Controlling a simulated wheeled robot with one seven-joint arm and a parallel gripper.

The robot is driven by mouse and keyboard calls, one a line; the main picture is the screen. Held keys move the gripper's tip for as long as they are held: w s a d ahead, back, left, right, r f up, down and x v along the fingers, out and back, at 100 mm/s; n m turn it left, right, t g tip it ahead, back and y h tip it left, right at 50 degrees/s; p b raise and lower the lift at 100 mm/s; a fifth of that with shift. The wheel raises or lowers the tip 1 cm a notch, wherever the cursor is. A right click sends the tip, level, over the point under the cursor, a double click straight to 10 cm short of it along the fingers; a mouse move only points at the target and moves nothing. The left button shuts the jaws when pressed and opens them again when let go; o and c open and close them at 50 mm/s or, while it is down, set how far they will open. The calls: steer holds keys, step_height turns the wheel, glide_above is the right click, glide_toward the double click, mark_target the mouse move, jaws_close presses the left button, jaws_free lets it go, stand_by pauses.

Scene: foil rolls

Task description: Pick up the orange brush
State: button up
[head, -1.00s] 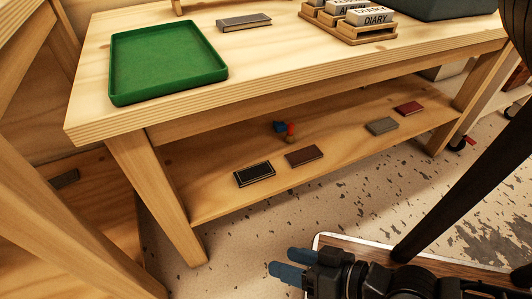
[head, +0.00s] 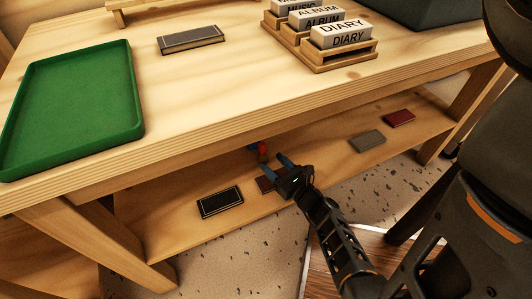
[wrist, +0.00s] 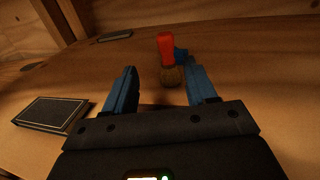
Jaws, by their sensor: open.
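The orange brush (wrist: 165,44) stands upright in the wrist view, its red-orange handle up and its round tan bristles down on the lower shelf (head: 150,215). In the head view only a small red part of the brush (head: 263,147) shows; the tabletop edge and my gripper hide much of the rest. My gripper (head: 267,162) is open and reaches in under the tabletop. In the wrist view the brush appears ahead of my gripper (wrist: 162,75), in line with the gap between the blue fingers and closer to the right one. The fingers do not visibly hold it.
A blue object (wrist: 181,55) is just behind the brush. Grey (head: 367,141) and red books (head: 399,117) lie farther right. The tabletop edge (head: 330,125) overhangs the shelf.

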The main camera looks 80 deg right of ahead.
mark_target(265, 151)
steer(key=shift+d, duration=0.55)
steer(key=shift+w+d+m, duration=0.25)
steer(key=shift+d+m, duration=0.05)
steer(key=b+x, duration=0.1)
steer(key=x, duration=0.5)
steer(key=shift+w+d+r+b, duration=0.1)
steer(key=shift+w+b, duration=0.1)
steer(key=shift+b, duration=0.15)
steer(key=shift+c, duration=0.2)
jaws_close()
